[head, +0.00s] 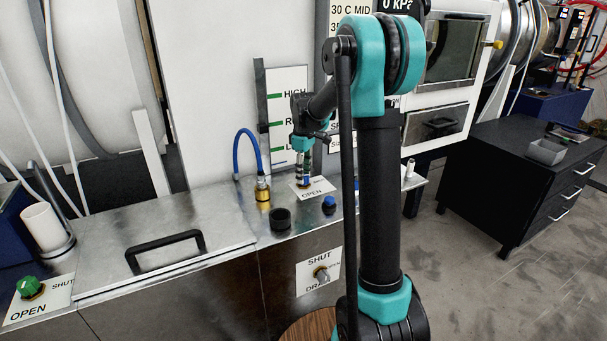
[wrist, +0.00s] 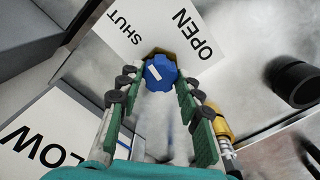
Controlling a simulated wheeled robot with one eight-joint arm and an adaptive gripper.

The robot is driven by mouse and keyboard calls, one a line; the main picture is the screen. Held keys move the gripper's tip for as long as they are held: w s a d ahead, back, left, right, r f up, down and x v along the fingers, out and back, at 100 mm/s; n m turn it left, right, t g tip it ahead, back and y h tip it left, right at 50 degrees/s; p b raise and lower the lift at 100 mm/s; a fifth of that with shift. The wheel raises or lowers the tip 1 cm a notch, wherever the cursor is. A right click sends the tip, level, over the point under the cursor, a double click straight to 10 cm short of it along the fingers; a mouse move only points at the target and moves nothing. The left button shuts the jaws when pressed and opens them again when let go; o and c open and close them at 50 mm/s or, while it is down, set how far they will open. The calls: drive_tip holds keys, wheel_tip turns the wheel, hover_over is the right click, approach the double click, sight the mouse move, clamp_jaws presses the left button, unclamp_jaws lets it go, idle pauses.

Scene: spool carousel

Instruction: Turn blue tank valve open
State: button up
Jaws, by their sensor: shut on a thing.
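The blue tank valve knob (wrist: 160,73) sits on a brass base over a white plate (wrist: 190,40) marked SHUT and OPEN. The knob has a short white mark on its face; its exact setting is hard to tell. My gripper (wrist: 161,80) points down at it, with its two green-padded fingers closed on either side of the knob. In the head view, my gripper (head: 304,172) stands upright over the same plate (head: 316,191), and the fingers partly hide the blue knob (head: 307,181).
A brass fitting (head: 262,190) with a blue hose, a black cylinder (head: 280,219) and another blue knob-like piece (head: 329,203) stand close by on the metal top. A level gauge board (head: 286,100) rises behind.

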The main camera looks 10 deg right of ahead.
drive_tip(key=m, duration=1.2)
drive_tip(key=shift+m, duration=2.2)
drive_tip(key=o, duration=1.2)
drive_tip(key=shift+c, duration=0.2)
drive_tip(key=shift+r, duration=0.1)
wheel_tip(320, 180, up, 12)
drive_tip(key=shift+s, duration=0.1)
